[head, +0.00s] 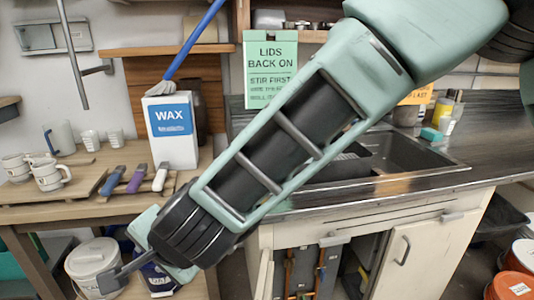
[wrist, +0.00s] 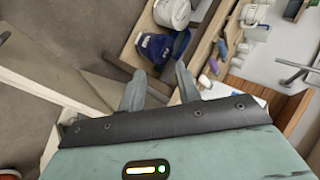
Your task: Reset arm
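My arm reaches across the head view from the upper right to the lower left. My gripper (head: 135,275) is at the lower left, beside the wooden workbench, with part of it hidden behind my wrist. In the wrist view my gripper (wrist: 159,72) shows two grey fingers standing apart, with nothing visible between them.
The bench (head: 95,213) holds mugs (head: 50,177), coloured-handled tools (head: 136,180) and a white WAX box (head: 172,132). A sink (head: 400,153) in a dark counter is behind my arm. Orange-red buckets (head: 515,285) stand at the right edge. Bare floor (wrist: 60,45) lies left in the wrist view.

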